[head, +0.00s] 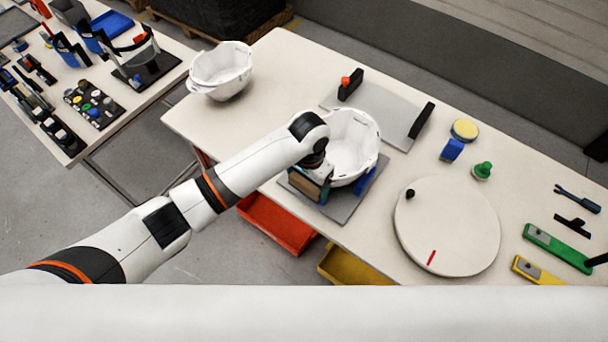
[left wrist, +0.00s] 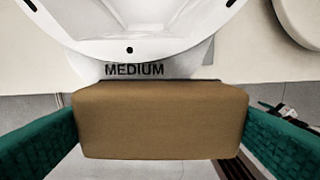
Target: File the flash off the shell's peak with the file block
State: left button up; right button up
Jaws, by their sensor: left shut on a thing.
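The white helmet shell (head: 358,142) sits open side up in a grey fixture (head: 342,210) with blue supports, near the table's front edge. The left wrist view shows its near part (left wrist: 150,45), marked MEDIUM. The brown file block (head: 303,187) is at the shell's near left side. My left gripper (head: 315,178) is shut on this block, which spans between its green finger pads in the left wrist view (left wrist: 160,120). The block's far edge lies right by the shell below the lettering; I cannot tell whether they touch. No flash can be made out. My right gripper is not in view.
Another white shell (head: 222,70) stands at the table's far left corner. A grey plate (head: 385,112) with black uprights lies behind. A round white disc (head: 447,225) is to the right, with small coloured items and tools beyond. Red (head: 275,225) and yellow bins (head: 350,267) sit below the front edge.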

pick_arm(q)
jog(key=shift+w+a+f+p, duration=0.1)
jog(key=shift+w+a+p, duration=0.1)
jog(key=shift+w+a, duration=0.55)
jog(key=shift+w+a+f+p, duration=0.15)
jog(key=shift+w+a, duration=0.4)
jog(key=shift+a, duration=0.3)
jog(key=shift+s+d+r+p, duration=0.1)
jog(key=shift+s+d+p, duration=0.2)
jog(key=shift+s+d, duration=0.95)
jog(key=shift+d, duration=0.3)
jog(key=shift+w+a+f, duration=0.2)
jog(key=shift+w+a, duration=1.05)
jog(key=shift+a, duration=0.3)
jog(key=shift+s+d, duration=0.65)
jog(key=shift+d, duration=0.15)
jog(key=shift+r, duration=4.05)
